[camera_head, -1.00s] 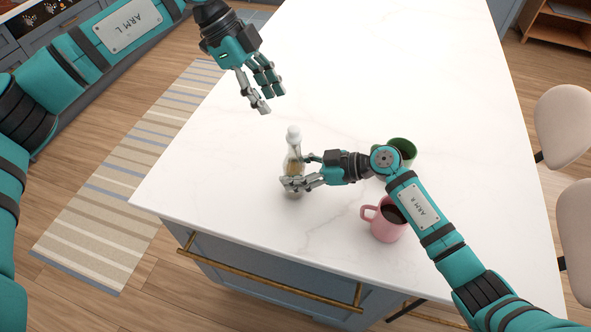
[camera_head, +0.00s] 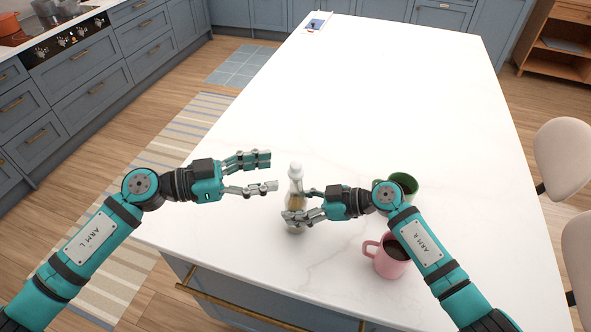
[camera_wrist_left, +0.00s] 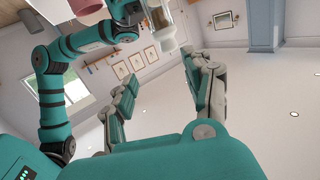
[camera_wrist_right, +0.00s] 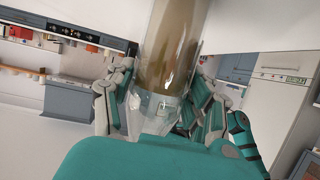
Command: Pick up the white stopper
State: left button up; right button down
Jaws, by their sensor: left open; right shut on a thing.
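A clear glass bottle (camera_head: 296,187) with brownish contents stands upright on the white counter, topped by the white stopper (camera_head: 295,170). My right gripper (camera_head: 297,212) is shut around the lower part of the bottle; its fingers also flank the bottle (camera_wrist_right: 172,50) in the right wrist view. My left gripper (camera_head: 272,173) is open and empty, just left of the stopper at about its height, fingers pointing toward it. In the left wrist view the stopper (camera_wrist_left: 166,46) shows beyond the parted fingers, apart from them. The stopper is out of sight in the right wrist view.
A pink mug (camera_head: 390,260) with dark liquid and a green mug (camera_head: 405,184) stand on the counter (camera_head: 400,95) close to my right arm. The counter behind the bottle is clear, with a small tablet-like item (camera_head: 318,22) at its far end.

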aim_at(296, 164)
pick_arm(q)
jog(key=s+a+f+n+t, duration=0.1)
jog(key=s+a+n+t, duration=0.1)
jog(key=a+n+t, duration=0.15)
jog(key=shift+m, duration=0.25)
jog(key=x, duration=1.1)
jog(key=shift+w+d+f, duration=0.1)
jog(key=shift+w+f, duration=0.2)
jog(key=shift+w, duration=0.1)
grip_shut()
